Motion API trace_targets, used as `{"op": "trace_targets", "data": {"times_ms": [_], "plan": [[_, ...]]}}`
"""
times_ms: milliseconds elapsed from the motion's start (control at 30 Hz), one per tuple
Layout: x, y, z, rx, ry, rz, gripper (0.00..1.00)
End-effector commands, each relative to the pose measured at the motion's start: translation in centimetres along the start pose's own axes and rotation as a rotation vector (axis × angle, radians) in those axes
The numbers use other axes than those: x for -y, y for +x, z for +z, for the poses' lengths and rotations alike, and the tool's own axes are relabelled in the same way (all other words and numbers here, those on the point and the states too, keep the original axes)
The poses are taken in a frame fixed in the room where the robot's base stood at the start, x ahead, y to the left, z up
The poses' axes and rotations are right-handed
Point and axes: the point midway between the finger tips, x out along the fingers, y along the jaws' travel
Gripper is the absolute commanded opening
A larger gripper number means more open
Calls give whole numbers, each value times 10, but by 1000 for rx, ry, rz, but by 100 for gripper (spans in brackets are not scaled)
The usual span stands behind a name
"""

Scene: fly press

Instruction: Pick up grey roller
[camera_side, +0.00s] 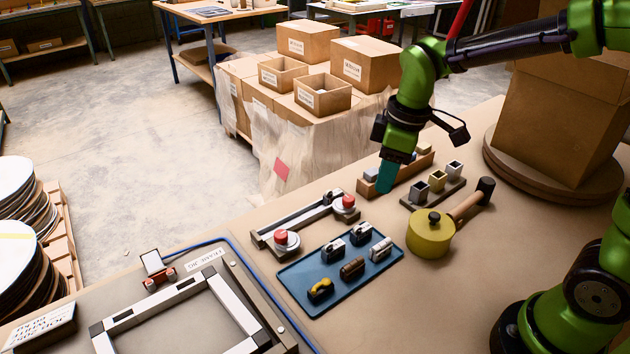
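A blue tray (314,305) lies on the brown work table and holds several small parts. Three of them look grey or silver: one at the back (360,233), one at the left (333,250) and one at the right (381,248). They are too small to tell which one is the grey roller. A brown part (352,268) and a yellow part (321,289) lie nearer the front. My gripper (386,188) points down above the table, behind the tray and apart from it. Its teal fingers overlap in this view, so their opening is hidden. I see nothing held.
A metal frame (208,290) sits at the front left.

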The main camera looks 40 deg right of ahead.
Motion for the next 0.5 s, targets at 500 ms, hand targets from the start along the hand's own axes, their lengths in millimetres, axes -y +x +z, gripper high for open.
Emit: {"op": "trace_targets", "data": {"times_ms": [500], "plan": [[-19,17,-36,129,-943,-91,36]]}}
